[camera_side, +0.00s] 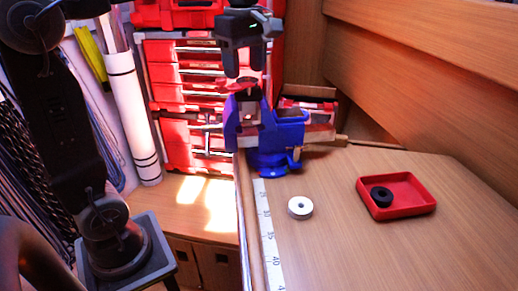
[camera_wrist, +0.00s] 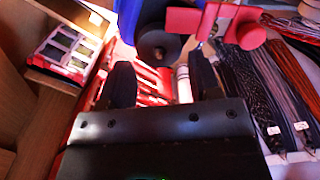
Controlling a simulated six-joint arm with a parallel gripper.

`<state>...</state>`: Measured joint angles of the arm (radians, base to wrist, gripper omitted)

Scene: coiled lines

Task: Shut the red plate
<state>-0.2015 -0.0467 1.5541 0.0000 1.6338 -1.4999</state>
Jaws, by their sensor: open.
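My gripper (camera_side: 245,68) hangs fingers down above a blue vise (camera_side: 272,158) at the upper middle of the side view. Its fingers are apart with nothing visible between them; in the wrist view my gripper (camera_wrist: 163,80) also shows spread dark fingers. A red piece (camera_side: 246,86) sits just below the fingertips, over the vise; I cannot tell if they touch. In the wrist view a flat red part (camera_wrist: 184,19) lies beyond the fingers, beside a dark round disc (camera_wrist: 157,46). I cannot tell for certain which red part is the plate.
A red tray (camera_side: 420,205) holding a black ring (camera_side: 381,197) and a pale ring (camera_side: 300,207) lie on the wooden bench. A measuring strip (camera_side: 266,225) runs along its edge. A red drawer cabinet (camera_side: 175,90) stands behind. Coiled lines (camera_wrist: 245,80) hang at right in the wrist view.

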